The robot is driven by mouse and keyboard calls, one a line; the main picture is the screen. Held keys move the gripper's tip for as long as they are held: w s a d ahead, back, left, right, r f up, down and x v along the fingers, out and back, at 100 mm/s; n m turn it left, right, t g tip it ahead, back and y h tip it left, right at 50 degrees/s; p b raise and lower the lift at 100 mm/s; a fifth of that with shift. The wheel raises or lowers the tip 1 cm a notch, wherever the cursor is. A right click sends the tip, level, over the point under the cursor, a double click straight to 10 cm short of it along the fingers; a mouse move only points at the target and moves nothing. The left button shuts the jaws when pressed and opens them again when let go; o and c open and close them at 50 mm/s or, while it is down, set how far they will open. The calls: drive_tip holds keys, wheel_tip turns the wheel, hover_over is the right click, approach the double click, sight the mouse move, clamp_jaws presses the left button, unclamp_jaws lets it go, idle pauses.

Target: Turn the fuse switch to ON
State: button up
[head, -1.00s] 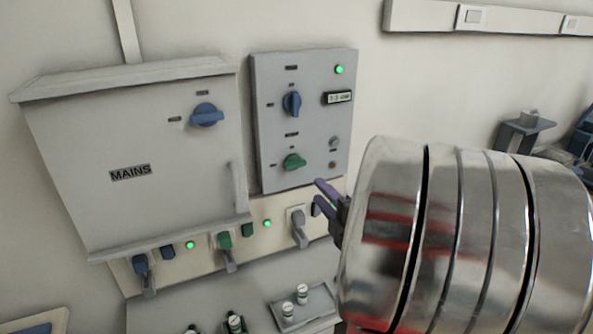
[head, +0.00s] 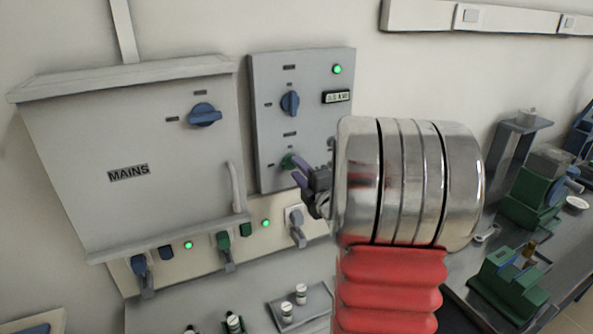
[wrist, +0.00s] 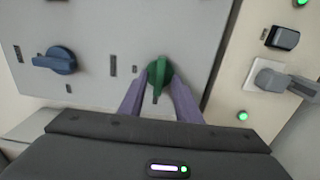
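A grey control panel (head: 262,130) on the wall carries a blue rotary knob (head: 290,103) and a green rotary knob (head: 287,161) below it. Their small labels are too blurred to read, so I cannot tell which one is named fuse. My gripper (head: 300,169) is at the green knob, its purple fingers partly covering it. In the wrist view the green knob (wrist: 159,73) lies between the tips of my spread fingers (wrist: 157,88), its handle upright in the picture. The fingers are open; I cannot tell whether they touch the knob. The blue knob (wrist: 56,60) is to the left there.
A grey MAINS box (head: 130,150) with a blue knob (head: 205,115) hangs left of the panel. Below are sockets with plugs (head: 296,226) and small switches. A lit green lamp (head: 337,69) and display (head: 336,97) are on the panel. Green equipment (head: 510,282) stands on the right bench.

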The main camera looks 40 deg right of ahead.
drive_tip(key=shift+w+d, duration=0.15)
drive_tip(key=shift+w, duration=0.35)
drive_tip(key=c, duration=0.7)
clamp_jaws()
drive_tip(key=shift+f, duration=0.1)
